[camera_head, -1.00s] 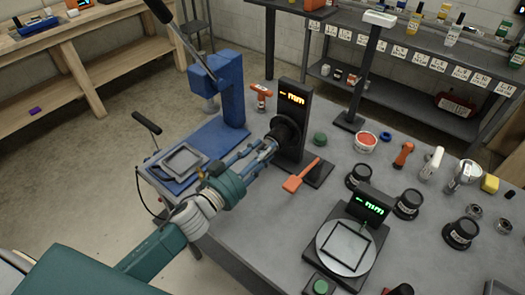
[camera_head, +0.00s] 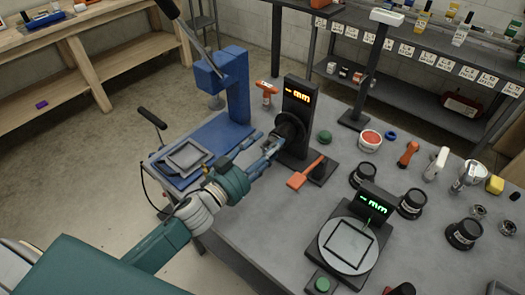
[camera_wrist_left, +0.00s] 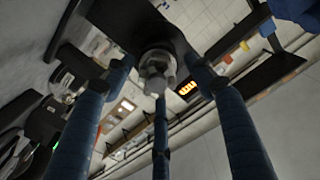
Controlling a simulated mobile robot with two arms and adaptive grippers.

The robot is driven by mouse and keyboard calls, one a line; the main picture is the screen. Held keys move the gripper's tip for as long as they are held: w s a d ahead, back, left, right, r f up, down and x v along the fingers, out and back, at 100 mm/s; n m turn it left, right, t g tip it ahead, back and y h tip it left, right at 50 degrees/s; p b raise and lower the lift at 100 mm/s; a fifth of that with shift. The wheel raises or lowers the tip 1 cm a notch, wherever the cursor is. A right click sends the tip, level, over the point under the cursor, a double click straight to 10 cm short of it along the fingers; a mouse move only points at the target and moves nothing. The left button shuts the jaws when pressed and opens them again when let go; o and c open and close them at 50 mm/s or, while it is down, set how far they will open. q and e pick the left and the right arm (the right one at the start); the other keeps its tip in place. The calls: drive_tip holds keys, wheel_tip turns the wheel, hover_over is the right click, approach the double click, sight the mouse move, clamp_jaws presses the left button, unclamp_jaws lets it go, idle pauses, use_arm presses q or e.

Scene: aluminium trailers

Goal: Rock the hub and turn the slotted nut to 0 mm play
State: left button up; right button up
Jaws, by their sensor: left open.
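Whether this end is the slotted nut I cannot tell. My right gripper is not in view.
A blue press (camera_head: 225,95) stands behind my left arm. A round scale (camera_head: 348,246) with a green display and several black cups (camera_head: 364,175) stand further right on the grey table (camera_head: 270,215).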

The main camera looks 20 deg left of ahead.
use_arm(q)
drive_tip(key=v, duration=1.2)
idle(0.3)
